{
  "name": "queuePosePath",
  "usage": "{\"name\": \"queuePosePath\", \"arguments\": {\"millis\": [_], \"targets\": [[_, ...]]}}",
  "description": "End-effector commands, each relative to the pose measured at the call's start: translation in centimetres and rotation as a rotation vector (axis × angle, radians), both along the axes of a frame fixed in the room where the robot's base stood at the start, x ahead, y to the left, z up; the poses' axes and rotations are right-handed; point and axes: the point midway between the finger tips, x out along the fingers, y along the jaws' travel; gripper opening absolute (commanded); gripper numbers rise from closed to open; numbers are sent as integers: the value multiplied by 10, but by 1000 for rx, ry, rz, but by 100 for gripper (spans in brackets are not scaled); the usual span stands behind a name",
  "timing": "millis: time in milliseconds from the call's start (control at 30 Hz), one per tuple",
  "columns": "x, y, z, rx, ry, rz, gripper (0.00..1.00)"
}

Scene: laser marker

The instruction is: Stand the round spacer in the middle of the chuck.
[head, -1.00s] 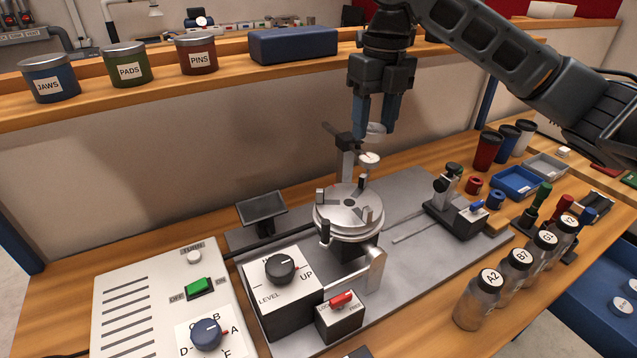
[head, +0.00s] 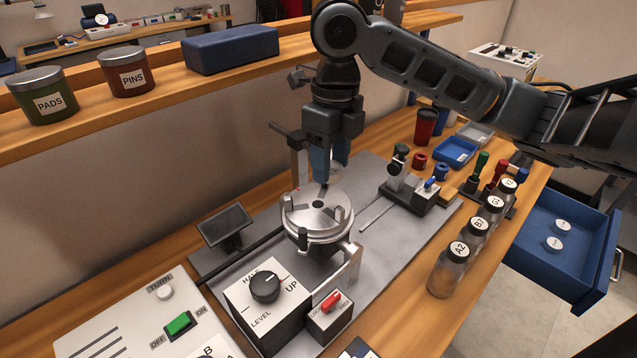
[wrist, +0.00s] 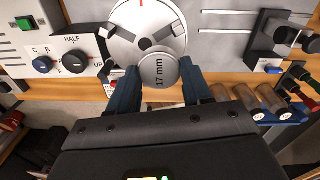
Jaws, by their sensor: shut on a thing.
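The round spacer (wrist: 157,72) is a grey disc marked "17 mm". My gripper (wrist: 158,84) is shut on its sides in the wrist view. The chuck (head: 317,222) is a round silver plate with small jaws on top, standing on the grey machine bed. In the head view my gripper (head: 328,172) points down just above the chuck's far side. The spacer cannot be made out there. In the wrist view the spacer overlaps the edge of the chuck (wrist: 125,38) and hides part of it. I cannot tell the gap between them.
An upright post (head: 299,160) stands close behind the chuck, left of my gripper. A dark screen (head: 225,225) is to the left. The control box with its HALF/UP knob (head: 265,283) is in front. Jars (head: 452,270) and an open blue drawer (head: 562,240) are at right.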

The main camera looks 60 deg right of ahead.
Motion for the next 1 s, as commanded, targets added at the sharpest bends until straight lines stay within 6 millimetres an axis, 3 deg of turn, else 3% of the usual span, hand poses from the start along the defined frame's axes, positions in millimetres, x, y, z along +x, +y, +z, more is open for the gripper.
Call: {"name": "queuePosePath", "arguments": {"millis": [200,600,1000], "targets": [[10,21,-13,0,0,-1,18],[10,22,-54,1,1,-3,18],[10,22,-59,0,0,-2,18]]}}
